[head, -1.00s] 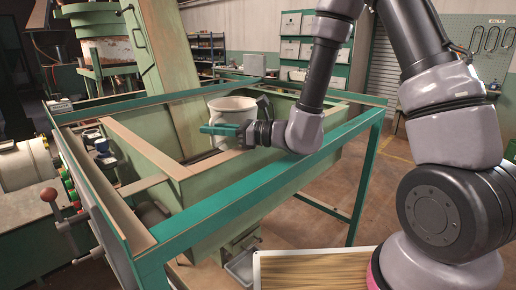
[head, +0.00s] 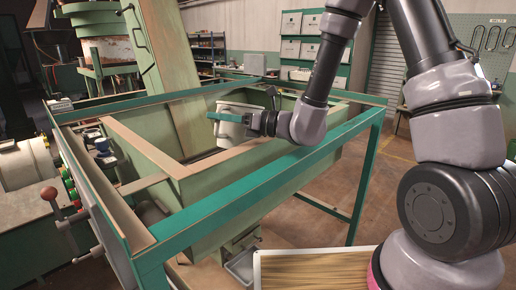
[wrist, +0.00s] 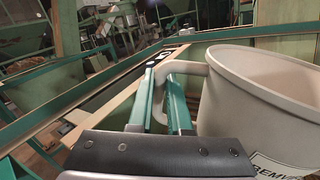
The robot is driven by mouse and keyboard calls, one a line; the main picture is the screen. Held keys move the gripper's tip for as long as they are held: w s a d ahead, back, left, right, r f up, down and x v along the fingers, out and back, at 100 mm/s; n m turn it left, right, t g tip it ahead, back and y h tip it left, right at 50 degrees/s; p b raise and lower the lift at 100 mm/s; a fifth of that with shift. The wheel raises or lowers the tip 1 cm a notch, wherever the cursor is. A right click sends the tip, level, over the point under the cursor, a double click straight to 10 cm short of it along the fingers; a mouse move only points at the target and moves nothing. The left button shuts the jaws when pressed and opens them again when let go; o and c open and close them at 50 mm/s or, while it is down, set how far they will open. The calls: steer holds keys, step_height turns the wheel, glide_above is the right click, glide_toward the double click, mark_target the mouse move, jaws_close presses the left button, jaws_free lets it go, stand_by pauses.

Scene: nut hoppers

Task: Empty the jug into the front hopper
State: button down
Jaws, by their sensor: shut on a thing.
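The jug (head: 232,132) is a cream-white vessel with a wide round mouth, held above the green hopper (head: 190,205) in the head view. It looks close to upright, perhaps slightly tilted. My gripper (head: 230,117) has teal fingers shut on the jug's handle side. In the wrist view the jug (wrist: 270,90) fills the right side, with a partly cut-off dark-lettered label low on it. Its handle runs between the teal jaws (wrist: 165,100). Only the upper inner wall shows; whatever lies deeper in the jug is hidden. The hopper floor is hidden too.
A teal frame (head: 290,150) runs around the hopper top, with a brown-edged divider (head: 145,150) at left. A sloping green chute (head: 160,70) stands behind the jug. A wooden-topped tray (head: 315,270) and a small metal pan (head: 240,267) sit low in front.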

mark_target(231, 107)
steer(key=shift+w+d+r+m, duration=0.25)
steer(key=shift+w+r+m, duration=0.1)
steer(key=shift+w+m, duration=0.2)
steer(key=shift+w+d+r+m, duration=0.25)
steer(key=shift+w+r+m, duration=0.1)
steer(key=shift+w+m, duration=0.15)
steer(key=shift+w+d+f+m+t+y, duration=0.1)
steer(key=shift+w+d+m+t+y, duration=0.15)
steer(key=shift+w+m, duration=0.35)
steer(key=shift+w+d+m+t+y, duration=0.15)
steer(key=shift+w+d+m, duration=0.2)
steer(key=shift+w, duration=0.35)
steer(key=shift+w+d+r+m+t, duration=0.45)
steer(key=shift+w+d+m, duration=0.4)
steer(key=shift+w+m, duration=0.85)
steer(key=shift+w+d+r+m+t, duration=0.35)
steer(key=shift+w+d+m, duration=0.5)
steer(key=shift+w+m, duration=0.85)
steer(key=shift+w+d+r+m+t, duration=0.45)
steer(key=shift+w+d+m, duration=0.4)
steer(key=shift+w+m, duration=0.85)
steer(key=shift+w+d+f+b, duration=0.1)
steer(key=shift+w+f+b, duration=0.05)
steer(key=shift+w+b, duration=0.15)
steer(key=shift+w+d+f+m+t, duration=0.15)
steer(key=shift+w+d+m+t, duration=0.15)
steer(key=shift+w+m, duration=0.4)
steer(key=shift+w+d+f+m, duration=0.1)
steer(key=shift+w+d+m, duration=0.1)
steer(key=shift+w+m, duration=0.1)
